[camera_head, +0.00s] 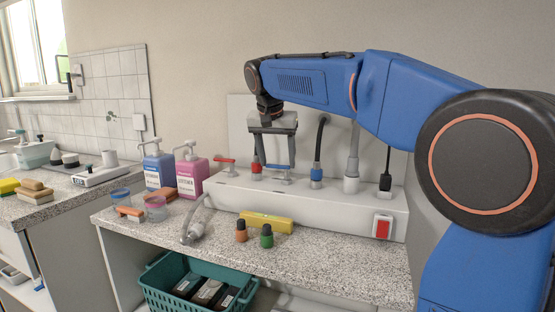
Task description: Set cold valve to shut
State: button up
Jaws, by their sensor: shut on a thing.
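The cold valve (276,181) has a small blue lever handle and sits on the white ledge box behind the counter. My gripper (275,168) points down from above with its two dark fingers around the blue handle. It is shut on that handle, though the exact contact is small and partly hidden by the fingers. A second valve with a red lever (225,161) stands to the left, its lever lying roughly sideways.
A grey pipe (352,160) and black plug (385,182) are farther right. Blue (158,171) and pink (191,176) bottles stand left. The counter's right front is clear.

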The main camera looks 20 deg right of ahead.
jog(key=shift+m, duration=0.3)
jog(key=o, duration=1)
jog(key=shift+o, duration=0.2)
